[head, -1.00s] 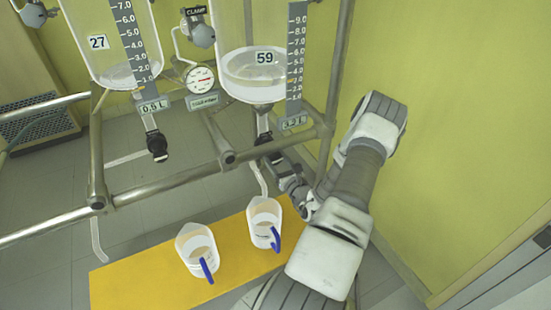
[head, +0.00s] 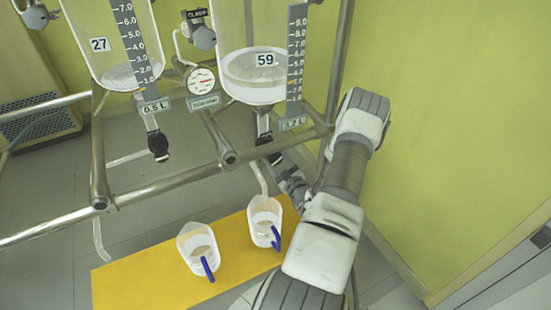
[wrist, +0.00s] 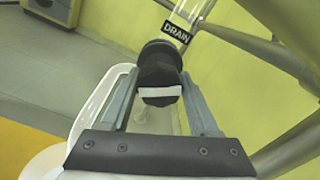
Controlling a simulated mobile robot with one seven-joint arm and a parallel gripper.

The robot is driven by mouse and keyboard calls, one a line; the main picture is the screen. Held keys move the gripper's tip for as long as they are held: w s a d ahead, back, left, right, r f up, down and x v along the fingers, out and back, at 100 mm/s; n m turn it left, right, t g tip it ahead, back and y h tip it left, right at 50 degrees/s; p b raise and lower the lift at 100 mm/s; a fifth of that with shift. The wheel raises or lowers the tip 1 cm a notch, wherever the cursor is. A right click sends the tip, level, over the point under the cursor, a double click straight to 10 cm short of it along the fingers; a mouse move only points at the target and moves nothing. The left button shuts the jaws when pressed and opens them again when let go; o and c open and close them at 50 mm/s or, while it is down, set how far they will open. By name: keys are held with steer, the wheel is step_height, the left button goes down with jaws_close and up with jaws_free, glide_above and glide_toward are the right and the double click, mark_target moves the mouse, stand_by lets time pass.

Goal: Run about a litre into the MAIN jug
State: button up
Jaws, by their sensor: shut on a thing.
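Two clear glass vessels hang in the frame: one marked 27 (head: 112,68) on the left, one marked 59 (head: 252,88) on the right with a shallow layer of liquid. Below 59 is its drain valve, whose black knob (wrist: 160,75) sits under a DRAIN label in the wrist view. My gripper (head: 281,166) is shut on that knob, one finger on each side. Two clear jugs with blue handles, a left one (head: 197,243) and a right one (head: 263,217), stand below. The right jug is under the spout of 59. I cannot read MAIN on either, nor tell whether liquid is running.
The jugs stand on a yellow platform (head: 130,279). Metal rails (head: 170,184) cross in front of the vessels. A gauge (head: 201,80) hangs between them. The drain valve of 27 (head: 157,146) is to the left. A yellow-green wall is close on my arm's right.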

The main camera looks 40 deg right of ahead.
stand_by(0.3)
steer(key=o, duration=1.4)
steer(key=shift+s, duration=0.1)
steer(key=p+v, duration=0.3)
steer(key=v, duration=1.4)
steer(key=shift+s, duration=0.1)
